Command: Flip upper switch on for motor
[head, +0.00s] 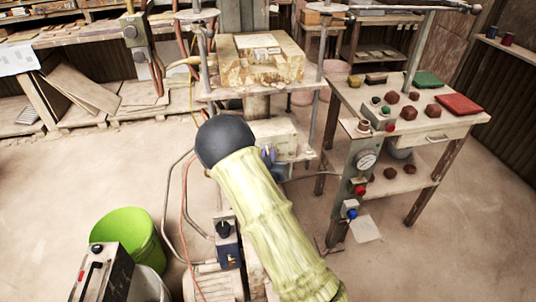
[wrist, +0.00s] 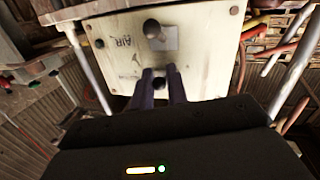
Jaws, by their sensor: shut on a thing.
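A pale, worn switch panel (wrist: 115,52) with AIR lettering fills the upper middle of the wrist view, which looks turned upside down. One dark knob switch (wrist: 152,28) stands clear on it, beside a light plate. A second dark switch (wrist: 159,83) sits between the fingertips of my gripper (wrist: 159,74), which is shut on it. In the head view, my gripper (head: 268,156) shows as small bluish fingers at the press's control box (head: 285,134). My arm hides most of the gripper and part of the box there; the switches cannot be made out.
The press (head: 262,62) stands behind my arm, with upright rods beside it. A table (head: 345,95) with reddish lumps and red and green slabs is at right. A green bucket (head: 130,238) stands at lower left. Hoses run along the floor; open floor lies at left.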

